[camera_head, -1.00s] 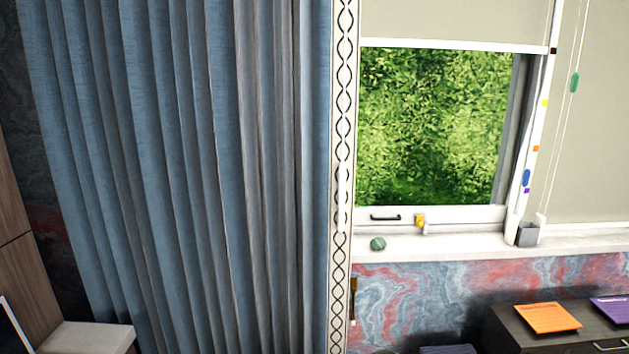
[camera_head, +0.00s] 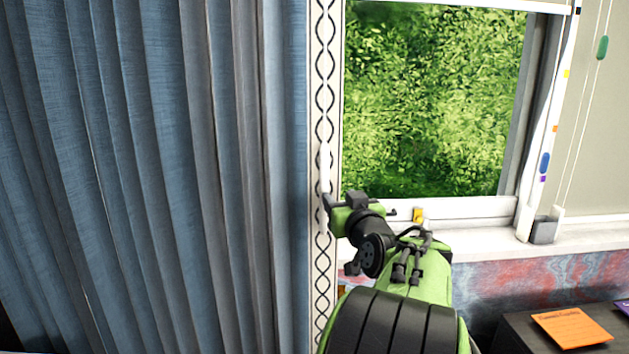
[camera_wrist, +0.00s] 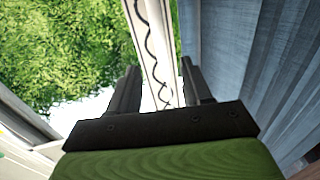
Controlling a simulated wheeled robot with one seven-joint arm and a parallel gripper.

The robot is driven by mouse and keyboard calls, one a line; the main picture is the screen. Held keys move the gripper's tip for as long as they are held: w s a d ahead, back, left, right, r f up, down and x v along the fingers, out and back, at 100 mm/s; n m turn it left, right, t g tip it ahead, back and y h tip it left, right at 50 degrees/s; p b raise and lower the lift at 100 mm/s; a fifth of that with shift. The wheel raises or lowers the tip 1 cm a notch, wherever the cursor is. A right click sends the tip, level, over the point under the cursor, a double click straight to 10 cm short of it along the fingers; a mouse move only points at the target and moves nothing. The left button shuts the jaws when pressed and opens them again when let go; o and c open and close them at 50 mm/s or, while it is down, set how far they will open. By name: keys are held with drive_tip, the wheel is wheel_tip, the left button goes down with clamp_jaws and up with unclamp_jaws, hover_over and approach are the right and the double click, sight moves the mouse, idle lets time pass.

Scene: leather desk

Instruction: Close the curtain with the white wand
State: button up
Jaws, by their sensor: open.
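The blue-grey curtain (camera_head: 160,180) hangs on the left of the head view, with a white patterned trim (camera_head: 323,60) along its right edge. The slim white wand (camera_head: 325,165) hangs upright in front of this trim. My gripper (camera_head: 327,203) is at the wand's lower part. In the wrist view my gripper (camera_wrist: 160,85) is open, one finger on each side of a pale strip with the trim's dark wavy line (camera_wrist: 150,45). I cannot clearly separate the wand from the trim there, nor tell whether a finger touches it. The curtain (camera_wrist: 270,60) is on the right there.
The window (camera_head: 435,100) with greenery outside is right of the curtain. A sill (camera_head: 480,243) runs below it, with a grey cup (camera_head: 544,230) and a yellow item (camera_head: 418,215). A blind cord with a green toggle (camera_head: 602,47) hangs at right. An orange sheet (camera_head: 570,328) lies on a dark cabinet.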

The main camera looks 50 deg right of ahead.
sight(326, 182)
drive_tip(key=p+x, duration=0.1)
drive_tip(key=x, duration=1.2)
drive_tip(key=shift+w+d+f+p, duration=0.1)
drive_tip(key=shift+w+p, duration=0.05)
drive_tip(key=shift+p, duration=0.2)
clamp_jaws()
